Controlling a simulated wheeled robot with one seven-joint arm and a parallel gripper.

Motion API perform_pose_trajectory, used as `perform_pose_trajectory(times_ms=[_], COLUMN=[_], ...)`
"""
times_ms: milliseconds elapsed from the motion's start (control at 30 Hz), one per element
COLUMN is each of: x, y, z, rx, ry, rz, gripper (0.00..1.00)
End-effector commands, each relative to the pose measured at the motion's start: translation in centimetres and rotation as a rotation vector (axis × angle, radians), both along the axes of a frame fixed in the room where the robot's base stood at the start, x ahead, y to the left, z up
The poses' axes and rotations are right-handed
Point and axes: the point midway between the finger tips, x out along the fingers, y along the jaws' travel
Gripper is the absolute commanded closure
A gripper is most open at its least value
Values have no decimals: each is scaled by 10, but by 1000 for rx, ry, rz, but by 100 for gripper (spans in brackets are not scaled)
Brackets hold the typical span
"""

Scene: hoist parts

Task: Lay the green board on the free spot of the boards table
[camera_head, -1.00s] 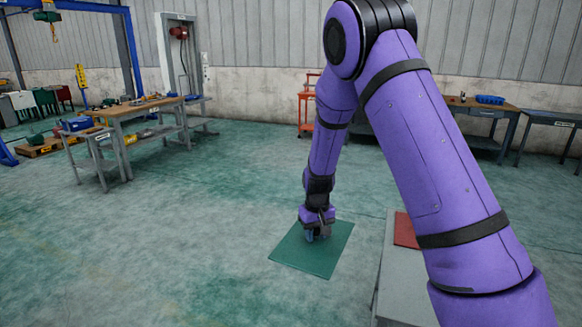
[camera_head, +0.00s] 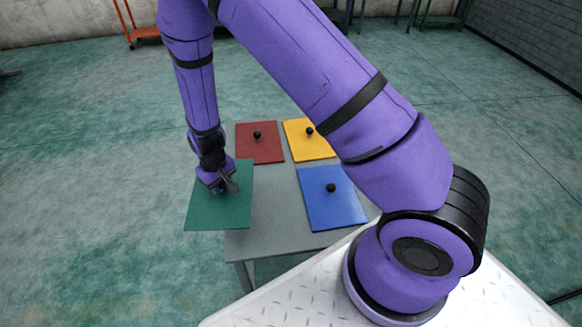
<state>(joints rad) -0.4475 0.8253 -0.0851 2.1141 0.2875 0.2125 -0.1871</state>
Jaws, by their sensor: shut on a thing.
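My gripper (camera_head: 224,188) is shut on the green board (camera_head: 205,212) and holds it flat from above. Its knob is hidden by the fingers. The green board hangs over the left side of the grey boards table (camera_head: 270,243), partly in front of the table top and partly over the floor. On the table lie a red board (camera_head: 262,150) at the back left, a yellow board (camera_head: 304,145) at the back right and a blue board (camera_head: 328,208) at the front right. The front left of the table top carries no board; the green board covers part of it from view.
The red, yellow and blue boards each carry a black knob standing up. My arm hides part of the yellow board and the table's right side. An orange trolley (camera_head: 137,32) stands far back left. The floor left of the table is clear.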

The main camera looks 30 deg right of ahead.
Motion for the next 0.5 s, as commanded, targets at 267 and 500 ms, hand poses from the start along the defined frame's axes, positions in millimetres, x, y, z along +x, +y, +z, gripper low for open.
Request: perform_pose_trajectory(times_ms=[267,500], x=[-40,-45], y=[43,26], z=[-33,-39], rx=[2,2], ry=[2,2], rz=[86,93], gripper=[100,100])
